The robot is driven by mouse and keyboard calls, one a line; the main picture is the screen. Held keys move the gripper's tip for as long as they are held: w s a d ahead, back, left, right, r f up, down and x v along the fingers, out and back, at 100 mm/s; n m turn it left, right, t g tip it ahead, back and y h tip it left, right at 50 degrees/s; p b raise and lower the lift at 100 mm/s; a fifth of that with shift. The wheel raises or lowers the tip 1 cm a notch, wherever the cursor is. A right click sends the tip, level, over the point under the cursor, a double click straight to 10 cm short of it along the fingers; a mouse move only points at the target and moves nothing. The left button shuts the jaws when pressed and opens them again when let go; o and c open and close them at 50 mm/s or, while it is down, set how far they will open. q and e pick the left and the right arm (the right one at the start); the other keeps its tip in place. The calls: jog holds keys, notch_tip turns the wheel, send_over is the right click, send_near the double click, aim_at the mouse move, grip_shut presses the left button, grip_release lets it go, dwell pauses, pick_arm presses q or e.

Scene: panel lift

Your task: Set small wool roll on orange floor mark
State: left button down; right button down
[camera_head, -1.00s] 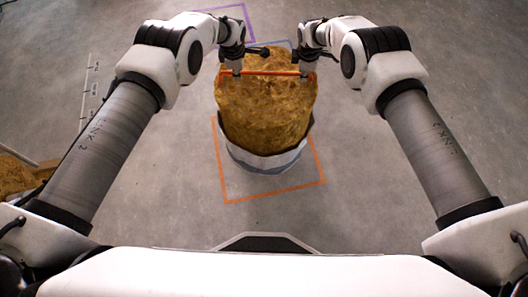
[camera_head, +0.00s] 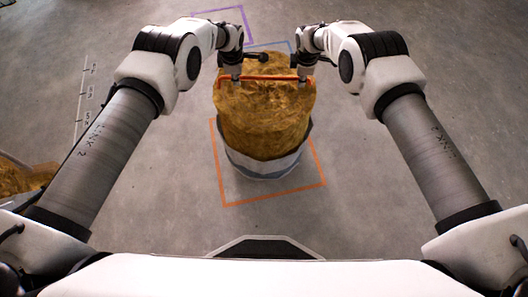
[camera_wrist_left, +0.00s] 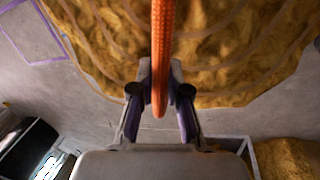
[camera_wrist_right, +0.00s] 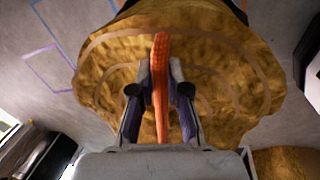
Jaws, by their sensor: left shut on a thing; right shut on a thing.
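The small wool roll (camera_head: 262,118) is a yellow-brown upright cylinder with a pale wrap (camera_head: 265,163) around its lower part. In the head view it overlaps the far part of the orange floor mark (camera_head: 272,197), a square outline; I cannot tell whether it touches the floor. An orange strap (camera_head: 265,78) crosses its top. My left gripper (camera_head: 236,76) is shut on the strap's left end, and my right gripper (camera_head: 304,76) is shut on its right end. The wrist views show the strap between the fingers of the left (camera_wrist_left: 160,95) and right (camera_wrist_right: 160,95) grippers.
A purple floor mark (camera_head: 246,24) and a blue floor mark (camera_head: 270,44) lie beyond the roll. More yellow-brown wool (camera_head: 22,178) shows at the left edge. White ruler-like markings (camera_head: 84,95) are on the floor at left. The floor right of the orange mark looks clear.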

pick_arm(q)
jog(key=shift+w+f+b, duration=0.1)
jog(key=shift+f+b, duration=0.5)
jog(key=shift+f, duration=0.1)
pick_arm(e)
jog(key=shift+w+f, duration=0.1)
jog(key=shift+f, duration=0.55)
pick_arm(q)
jog(key=c, duration=1.2)
grip_release()
jog(key=shift+r, duration=0.15)
pick_arm(e)
jog(key=c, duration=1.2)
grip_release()
jog(key=shift+r, duration=0.15)
pick_arm(q)
jog(key=shift+o, duration=0.2)
jog(key=shift+s+r, duration=0.15)
jog(key=shift+s, duration=0.05)
pick_arm(e)
jog(key=shift+o, duration=0.2)
jog(key=shift+r, duration=0.15)
